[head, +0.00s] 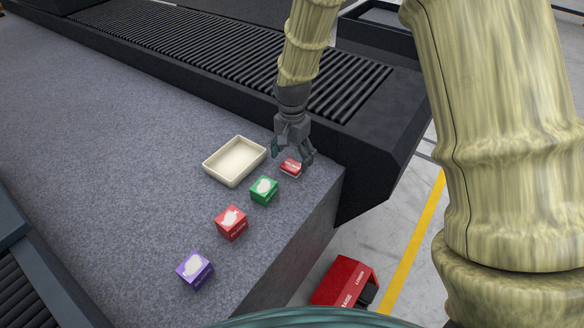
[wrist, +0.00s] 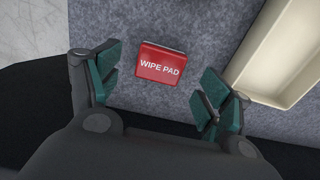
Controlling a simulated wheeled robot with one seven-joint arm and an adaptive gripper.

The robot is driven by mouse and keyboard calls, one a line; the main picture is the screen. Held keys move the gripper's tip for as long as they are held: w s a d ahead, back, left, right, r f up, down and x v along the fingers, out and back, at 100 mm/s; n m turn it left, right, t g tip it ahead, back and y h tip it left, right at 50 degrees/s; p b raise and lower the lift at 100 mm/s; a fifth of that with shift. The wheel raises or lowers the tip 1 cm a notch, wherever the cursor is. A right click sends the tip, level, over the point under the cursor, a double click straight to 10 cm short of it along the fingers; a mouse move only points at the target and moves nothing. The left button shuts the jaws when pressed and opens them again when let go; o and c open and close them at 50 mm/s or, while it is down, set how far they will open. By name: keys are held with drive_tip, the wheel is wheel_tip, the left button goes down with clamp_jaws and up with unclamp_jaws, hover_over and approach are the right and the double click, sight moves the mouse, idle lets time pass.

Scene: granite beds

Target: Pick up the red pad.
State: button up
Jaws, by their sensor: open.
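The red pad (wrist: 158,65) lies flat on the grey granite bed, with "WIPE PAD" printed in white on it. In the head view the red pad (head: 291,167) is partly covered by my gripper, near the bed's right corner. My gripper (head: 293,156) is over the pad, pointing down. In the wrist view my gripper (wrist: 164,92) is open, with one teal finger on each side of the pad. I see no finger touching it, and nothing is held.
A cream tray (head: 235,161) sits just left of the pad. A green box (head: 264,190), a red box (head: 231,223) and a purple box (head: 195,269) stand in a row towards the front. A dark ribbed rail (head: 230,60) runs behind. A red case (head: 344,282) is on the floor.

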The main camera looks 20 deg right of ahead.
sight(292, 165)
drive_tip(key=shift+f, duration=1.5)
drive_tip(key=shift+c, duration=0.4)
drive_tip(key=c, duration=0.8)
drive_tip(key=shift+w+r, duration=0.1)
drive_tip(key=shift+r, duration=0.05)
wheel_tip(292, 165, up, 10)
drive_tip(key=shift+c, duration=0.6)
